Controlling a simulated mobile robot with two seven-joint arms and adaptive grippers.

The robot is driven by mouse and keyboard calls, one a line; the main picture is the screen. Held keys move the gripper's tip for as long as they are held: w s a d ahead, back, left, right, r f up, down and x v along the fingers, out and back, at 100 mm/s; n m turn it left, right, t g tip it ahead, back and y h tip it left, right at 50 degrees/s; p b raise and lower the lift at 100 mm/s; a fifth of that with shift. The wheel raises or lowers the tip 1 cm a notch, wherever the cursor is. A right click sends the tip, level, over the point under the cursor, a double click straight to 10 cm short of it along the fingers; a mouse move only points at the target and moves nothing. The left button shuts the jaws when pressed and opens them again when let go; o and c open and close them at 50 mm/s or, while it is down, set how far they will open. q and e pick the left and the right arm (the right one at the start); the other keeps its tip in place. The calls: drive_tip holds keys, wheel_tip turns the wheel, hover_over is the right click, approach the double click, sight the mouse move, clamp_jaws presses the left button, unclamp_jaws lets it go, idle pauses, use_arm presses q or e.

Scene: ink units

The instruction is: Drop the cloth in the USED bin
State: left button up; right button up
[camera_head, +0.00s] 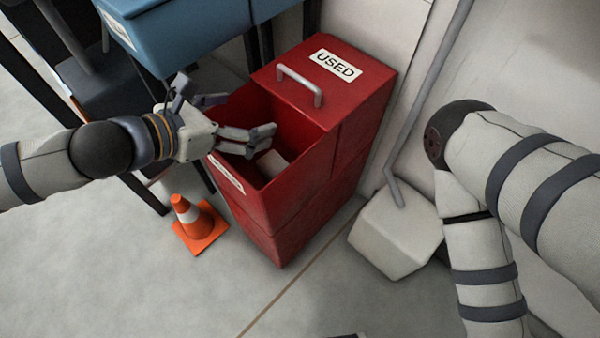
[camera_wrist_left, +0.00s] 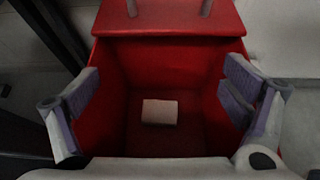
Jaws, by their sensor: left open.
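The red USED bin (camera_head: 290,203) stands on the floor in the middle of the head view, its front half open at the top. It also shows in the left wrist view (camera_wrist_left: 160,22). The pale folded cloth (camera_wrist_left: 160,112) lies inside the bin on its bottom. In the head view part of the cloth (camera_head: 272,163) shows behind my fingers. My left gripper (camera_head: 267,118) is open and empty above the bin opening, its fingers spread apart in the left wrist view (camera_wrist_left: 160,95). My right arm is at the right of the head view; its gripper is out of view.
An orange and white traffic cone (camera_head: 199,224) stands left of the bin. A blue bin (camera_head: 185,38) sits on a dark frame at the top left. A pale block with a pole (camera_head: 395,238) stands right of the bin. The floor in front is clear.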

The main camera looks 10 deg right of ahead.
use_arm(q)
drive_tip(key=v, duration=1)
